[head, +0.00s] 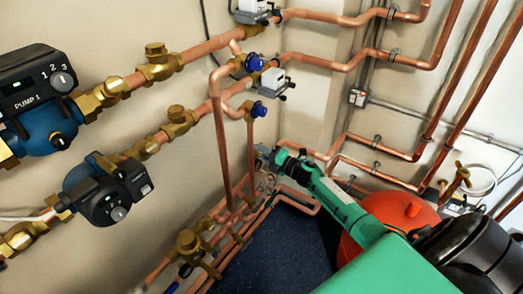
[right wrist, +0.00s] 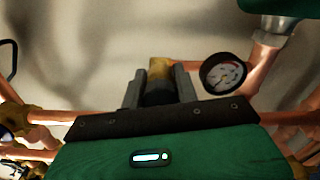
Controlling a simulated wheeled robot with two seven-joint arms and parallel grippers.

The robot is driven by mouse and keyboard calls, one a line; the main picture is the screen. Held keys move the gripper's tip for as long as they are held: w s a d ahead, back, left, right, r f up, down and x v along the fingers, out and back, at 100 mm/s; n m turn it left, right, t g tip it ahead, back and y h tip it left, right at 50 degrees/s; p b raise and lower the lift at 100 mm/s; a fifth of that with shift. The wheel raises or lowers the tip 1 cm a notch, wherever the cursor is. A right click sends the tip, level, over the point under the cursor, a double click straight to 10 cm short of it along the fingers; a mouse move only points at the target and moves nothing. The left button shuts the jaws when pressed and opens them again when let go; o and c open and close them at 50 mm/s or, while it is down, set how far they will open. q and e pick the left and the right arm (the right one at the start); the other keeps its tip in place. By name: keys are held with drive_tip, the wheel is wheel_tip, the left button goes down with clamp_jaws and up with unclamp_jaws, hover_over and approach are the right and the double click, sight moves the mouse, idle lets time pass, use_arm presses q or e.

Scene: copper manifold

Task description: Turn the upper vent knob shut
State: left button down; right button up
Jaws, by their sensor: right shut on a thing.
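My right gripper (head: 264,155) reaches in from the lower right of the head view, up to the pipework low on the wall. In the right wrist view its two grey fingers (right wrist: 158,88) are shut on a dark knob (right wrist: 158,94), with a brass fitting (right wrist: 160,67) just beyond. The knob is hidden by the gripper in the head view. I cannot tell from its look whether it is the upper vent knob, or how far it is turned. Two blue knobs, an upper one (head: 254,62) and a lower one (head: 258,109), sit on brass valves above the gripper. My left gripper is not in view.
A round pressure gauge (right wrist: 224,74) is close to the right finger. Copper pipes (head: 227,150) run upright just left of my right gripper. Two pumps (head: 40,100) (head: 105,190) are on the left. A red vessel (head: 385,220) stands beneath my right arm.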

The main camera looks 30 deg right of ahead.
drive_tip(key=m+p, duration=0.3)
drive_tip(key=m, duration=0.4)
drive_tip(key=shift+m, duration=0.4)
use_arm(q)
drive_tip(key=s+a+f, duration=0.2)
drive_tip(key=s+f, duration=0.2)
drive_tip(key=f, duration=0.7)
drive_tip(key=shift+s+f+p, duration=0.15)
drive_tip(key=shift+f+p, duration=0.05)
drive_tip(key=shift+p, duration=0.1)
use_arm(e)
drive_tip(key=shift+f+m, duration=0.1)
drive_tip(key=shift+m, duration=0.8)
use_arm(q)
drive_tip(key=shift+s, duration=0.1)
use_arm(e)
drive_tip(key=o, duration=1)
drive_tip(key=shift+c, duration=0.2)
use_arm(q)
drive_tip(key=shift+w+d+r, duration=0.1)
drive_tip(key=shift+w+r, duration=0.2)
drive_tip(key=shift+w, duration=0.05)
use_arm(e)
drive_tip(key=v, duration=1.4)
drive_tip(key=shift+w, duration=0.1)
